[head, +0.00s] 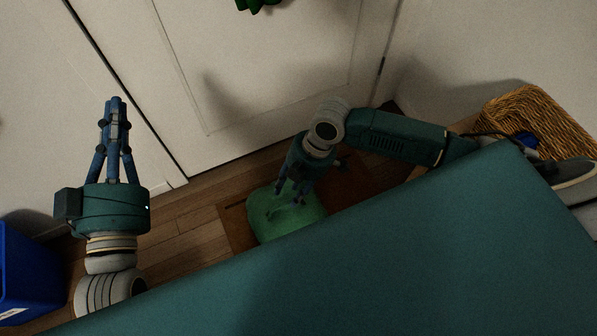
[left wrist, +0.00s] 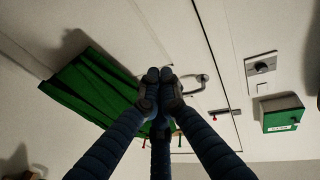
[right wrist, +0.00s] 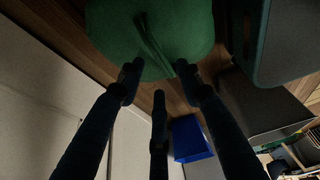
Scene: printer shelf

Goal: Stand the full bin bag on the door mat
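The full bin bag (head: 300,222) is a green rounded bundle. It stands low by the door, on the brown door mat (head: 348,190); my body hides part of both. In the right wrist view the bag (right wrist: 110,30) shows with a narrow raised tie (right wrist: 152,42) on it. My right gripper (head: 288,197) is just above the bag, fingers spread with the tip of the tie near the space between them; it also shows in the right wrist view (right wrist: 157,80). I cannot tell whether they touch. My left gripper (head: 115,102) is shut and empty, away from the bag.
A white door (head: 250,60) stands behind the mat. A blue bin (head: 28,275) is at the lower left. A wicker basket (head: 535,112) is at the right. Green cloth (left wrist: 95,88) hangs by the door, and a green box (left wrist: 282,112) is on the wall. Wooden floor (head: 180,230) lies bare left of the mat.

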